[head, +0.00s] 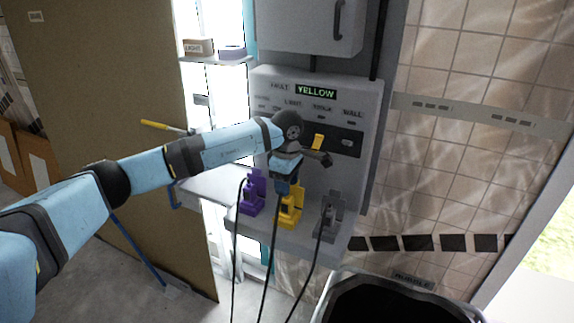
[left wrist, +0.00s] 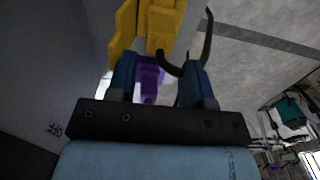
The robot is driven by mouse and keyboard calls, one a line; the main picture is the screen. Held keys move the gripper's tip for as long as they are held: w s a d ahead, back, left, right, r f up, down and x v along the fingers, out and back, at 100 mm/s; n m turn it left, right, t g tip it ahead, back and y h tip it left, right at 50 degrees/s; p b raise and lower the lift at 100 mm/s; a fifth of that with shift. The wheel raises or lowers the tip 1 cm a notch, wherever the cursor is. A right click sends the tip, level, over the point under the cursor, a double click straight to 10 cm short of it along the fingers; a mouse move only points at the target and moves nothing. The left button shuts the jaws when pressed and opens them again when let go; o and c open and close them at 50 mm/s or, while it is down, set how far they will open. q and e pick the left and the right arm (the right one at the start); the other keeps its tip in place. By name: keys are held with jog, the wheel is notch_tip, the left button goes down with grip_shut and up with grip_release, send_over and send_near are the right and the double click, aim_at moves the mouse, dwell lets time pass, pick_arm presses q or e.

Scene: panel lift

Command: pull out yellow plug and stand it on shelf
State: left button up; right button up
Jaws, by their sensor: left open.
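The yellow plug (head: 291,209) is at the middle of the grey shelf ledge (head: 300,237) under the panel, with a black cable hanging from it. My left gripper (head: 284,186) is open just above and in front of it, pointing down, and covers part of it. In the left wrist view the yellow plug (left wrist: 160,25) and its cable show just beyond the open fingertips (left wrist: 158,65). I cannot tell whether the fingers touch it, nor how it is seated. My right gripper is not in view.
A purple plug (head: 251,194) stands to the left and a grey one (head: 330,216) to the right, both with hanging cables. The panel display (head: 316,92) reads YELLOW. A small yellow piece (head: 317,142) is on the panel. A dark bin (head: 395,300) is at the front right.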

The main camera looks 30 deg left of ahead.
pick_arm(q)
jog(key=shift+f, duration=2.75)
grip_shut()
jog(key=shift+r+p, duration=0.25)
jog(key=shift+p, duration=0.05)
jog(key=shift+w+r, duration=0.1)
jog(key=shift+r, duration=0.55)
jog(key=shift+r+p, duration=0.1)
jog(key=shift+p, duration=0.25)
jog(key=shift+r+p, duration=0.9)
jog(key=shift+r, duration=1)
